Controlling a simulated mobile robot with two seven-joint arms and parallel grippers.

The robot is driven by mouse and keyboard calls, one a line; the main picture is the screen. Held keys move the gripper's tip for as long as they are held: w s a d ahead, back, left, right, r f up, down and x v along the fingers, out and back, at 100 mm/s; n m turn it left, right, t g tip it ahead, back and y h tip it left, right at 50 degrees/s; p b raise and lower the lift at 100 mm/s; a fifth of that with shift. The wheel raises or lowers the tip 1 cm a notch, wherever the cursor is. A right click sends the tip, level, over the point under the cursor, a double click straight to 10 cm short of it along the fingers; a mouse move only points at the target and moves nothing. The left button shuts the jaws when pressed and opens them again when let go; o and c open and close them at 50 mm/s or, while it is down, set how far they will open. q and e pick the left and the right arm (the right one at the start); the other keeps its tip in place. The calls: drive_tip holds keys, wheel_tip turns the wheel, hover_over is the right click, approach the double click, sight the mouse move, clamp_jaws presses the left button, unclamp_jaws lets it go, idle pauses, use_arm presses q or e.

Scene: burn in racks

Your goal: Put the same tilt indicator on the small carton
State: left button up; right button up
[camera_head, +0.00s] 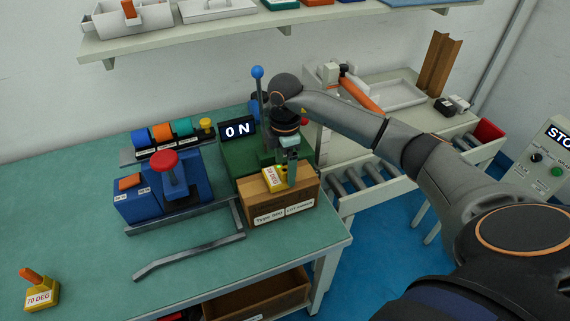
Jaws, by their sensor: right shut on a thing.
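A yellow tilt indicator (271,182) with a white label, seemingly 10 DEG, is at the top of a brown carton (252,212). My right gripper (291,180) points down over the carton and is shut on this indicator; the jaws hide its handle. I cannot tell whether the indicator rests on the carton. The carton has white labels on its front, one reading Type 900, and sits near the bench's right front edge. Another yellow indicator (40,295), marked 70 DEG, with an orange handle, stands at the bench's left front. My left gripper is not in view.
A blue device with a red knob (164,160) stands left of the carton, and grey metal rails (190,257) lie before it. A green machine (240,155) with an ON display is behind. A roller conveyor (365,178) runs at right.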

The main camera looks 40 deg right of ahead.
drive_tip(key=o, duration=1.1)
wheel_tip(320, 180, up, 12)
drive_tip(key=shift+b, duration=0.4)
drive_tip(key=shift+r, duration=0.1)
